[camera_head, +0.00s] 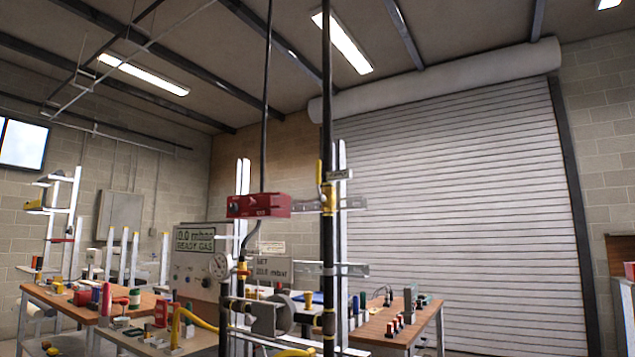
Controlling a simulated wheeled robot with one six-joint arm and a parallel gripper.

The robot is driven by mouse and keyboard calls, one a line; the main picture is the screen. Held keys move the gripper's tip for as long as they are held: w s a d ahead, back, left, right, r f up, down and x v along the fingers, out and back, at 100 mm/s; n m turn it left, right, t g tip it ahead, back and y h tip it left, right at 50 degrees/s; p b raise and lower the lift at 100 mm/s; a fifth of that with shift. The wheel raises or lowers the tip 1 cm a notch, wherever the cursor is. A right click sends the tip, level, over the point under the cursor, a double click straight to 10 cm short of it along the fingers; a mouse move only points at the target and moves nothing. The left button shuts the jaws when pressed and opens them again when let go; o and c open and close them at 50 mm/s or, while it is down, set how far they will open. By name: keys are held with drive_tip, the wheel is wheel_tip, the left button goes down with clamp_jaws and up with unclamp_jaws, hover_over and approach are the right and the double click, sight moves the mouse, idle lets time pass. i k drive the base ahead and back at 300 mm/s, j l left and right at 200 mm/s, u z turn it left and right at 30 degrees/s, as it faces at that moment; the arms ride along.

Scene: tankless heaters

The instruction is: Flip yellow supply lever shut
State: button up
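The yellow supply lever (319,172) stands upright, roughly in line with the tall dark vertical pipe (327,90) right of the picture's middle. Below it is a yellow-brass valve body (328,199) on the same pipe. Nothing covers the lever.
A red box (259,206) is mounted left of the valve, on a thinner pipe. A gauge panel (203,262) reading "READY GAS" stands behind. Workbenches with tools stand left (38,296) and right (431,317). A roller shutter (460,200) fills the back right.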

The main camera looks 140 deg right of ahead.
sight(320, 197)
drive_tip(key=z, duration=4.75)
drive_tip(key=k+j+z, duration=0.2)
drive_tip(key=k+j, duration=0.05)
drive_tip(key=j, duration=0.05)
